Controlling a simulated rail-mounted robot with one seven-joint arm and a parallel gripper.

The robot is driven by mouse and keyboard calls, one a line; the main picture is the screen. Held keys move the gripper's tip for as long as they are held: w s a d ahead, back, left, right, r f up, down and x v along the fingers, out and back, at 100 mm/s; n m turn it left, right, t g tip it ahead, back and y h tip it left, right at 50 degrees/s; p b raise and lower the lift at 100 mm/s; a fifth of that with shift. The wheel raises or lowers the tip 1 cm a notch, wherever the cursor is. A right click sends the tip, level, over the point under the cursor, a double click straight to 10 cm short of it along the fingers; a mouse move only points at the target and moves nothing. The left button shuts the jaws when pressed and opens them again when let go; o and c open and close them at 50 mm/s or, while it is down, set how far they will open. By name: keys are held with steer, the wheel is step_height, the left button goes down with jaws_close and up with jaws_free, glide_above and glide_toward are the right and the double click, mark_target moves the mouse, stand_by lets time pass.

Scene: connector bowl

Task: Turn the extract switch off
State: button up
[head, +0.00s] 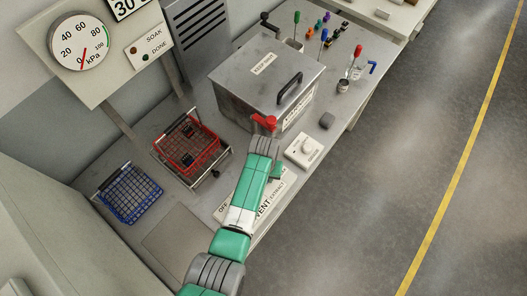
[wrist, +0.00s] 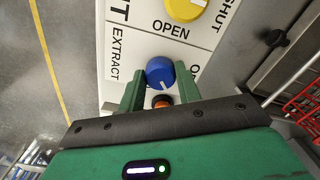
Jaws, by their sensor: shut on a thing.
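The extract switch is a blue round knob (wrist: 160,73) on a white panel (wrist: 146,42) in the wrist view, beside the printed word EXTRACT. A short white mark shows on the knob's side toward my gripper. A label starting with "O" is partly hidden at the knob's right. My gripper (wrist: 159,88) has its green fingers on both sides of the knob and is shut on it. A small orange round part (wrist: 162,100) shows just below the knob, between the fingers. In the head view my arm covers the knob and part of the panel (head: 276,197).
A yellow knob (wrist: 185,8) labelled OPEN and SHUT sits near the blue one. In the head view, a grey lidded box (head: 245,75), a white dial box (head: 304,150), a red basket (head: 185,150) and a blue basket (head: 130,195) stand on the bench. Floor at right is clear.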

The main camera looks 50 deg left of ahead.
steer(key=n, duration=0.4)
steer(key=shift+r+n, duration=0.1)
steer(key=shift+n, duration=0.2)
steer(key=shift+w+n+p, duration=0.1)
steer(key=shift+n+p, duration=0.25)
steer(key=shift+n, duration=2.15)
steer(key=o, duration=1)
steer(key=shift+c, duration=0.2)
step_height(320, 180, up, 8)
steer(key=shift+f+p, duration=0.15)
steer(key=shift+p, duration=0.55)
